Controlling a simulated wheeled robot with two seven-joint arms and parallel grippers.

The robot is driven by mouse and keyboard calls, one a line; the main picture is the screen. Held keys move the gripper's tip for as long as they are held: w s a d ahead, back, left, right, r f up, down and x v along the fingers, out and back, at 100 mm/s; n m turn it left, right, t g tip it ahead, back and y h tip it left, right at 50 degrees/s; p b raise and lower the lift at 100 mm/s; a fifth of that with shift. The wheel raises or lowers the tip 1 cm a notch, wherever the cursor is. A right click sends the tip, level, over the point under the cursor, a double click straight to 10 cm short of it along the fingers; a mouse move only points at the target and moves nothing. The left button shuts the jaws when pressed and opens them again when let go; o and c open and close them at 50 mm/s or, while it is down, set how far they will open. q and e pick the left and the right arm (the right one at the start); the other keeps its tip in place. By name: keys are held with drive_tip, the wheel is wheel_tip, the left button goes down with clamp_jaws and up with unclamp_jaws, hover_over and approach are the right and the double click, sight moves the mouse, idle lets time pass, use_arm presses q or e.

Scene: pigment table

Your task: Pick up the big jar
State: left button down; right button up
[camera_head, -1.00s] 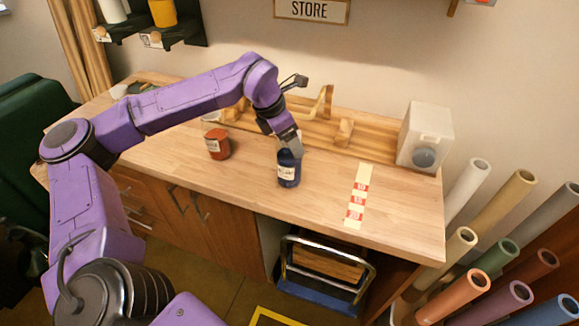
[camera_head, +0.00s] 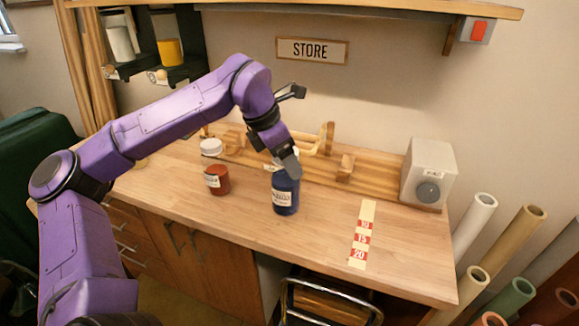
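The big jar is a dark blue jar (camera_head: 285,196) with a white label, taller than the red jar beside it. My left gripper (camera_head: 286,168) reaches down over the jar's top and is shut on it, covering its neck and lid. The jar is upright and appears a little above the wooden table (camera_head: 310,232), though the gap under it is hard to see. My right gripper is not in view.
A smaller red-brown jar (camera_head: 217,180) stands to the left, with a white-lidded jar (camera_head: 210,147) behind. A wooden rack (camera_head: 325,140) is behind the blue jar. A number strip (camera_head: 361,238) and a grey box (camera_head: 428,172) are to the right.

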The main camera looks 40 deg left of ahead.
use_arm(q)
drive_tip(key=s+d+r+b, duration=0.2)
drive_tip(key=s+r, duration=0.4)
drive_tip(key=s, duration=0.4)
drive_tip(key=shift+s+d+r+b, duration=0.15)
drive_tip(key=shift+s+d+b, duration=0.1)
drive_tip(key=shift+b, duration=0.3)
